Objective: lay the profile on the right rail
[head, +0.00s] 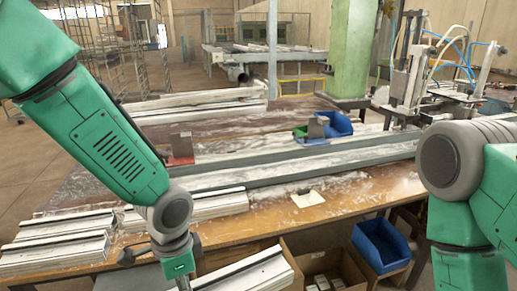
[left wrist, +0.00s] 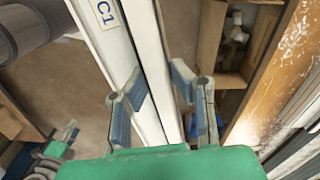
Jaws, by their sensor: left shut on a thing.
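A long white profile (head: 250,274) with a dark groove shows low in the head view, in front of the bench edge. In the left wrist view the profile (left wrist: 112,45) carries a "C1" label. My left gripper (left wrist: 163,95) has its blue-padded fingers on both sides of it and is shut on it. In the head view its fingers are hidden below the frame. Long rails (head: 300,167) run across the bench; I cannot tell which is the right rail. A gripper-like linkage (left wrist: 60,142), probably my right gripper, shows partly at the lower left; its opening is unclear.
Stacked profiles (head: 58,243) lie at the bench's left front, with another stack (head: 212,206) beside them. A red block (head: 181,150) and a blue bin (head: 338,124) stand by the rails. A cardboard box (head: 345,270) and blue bin (head: 381,245) are below the bench edge.

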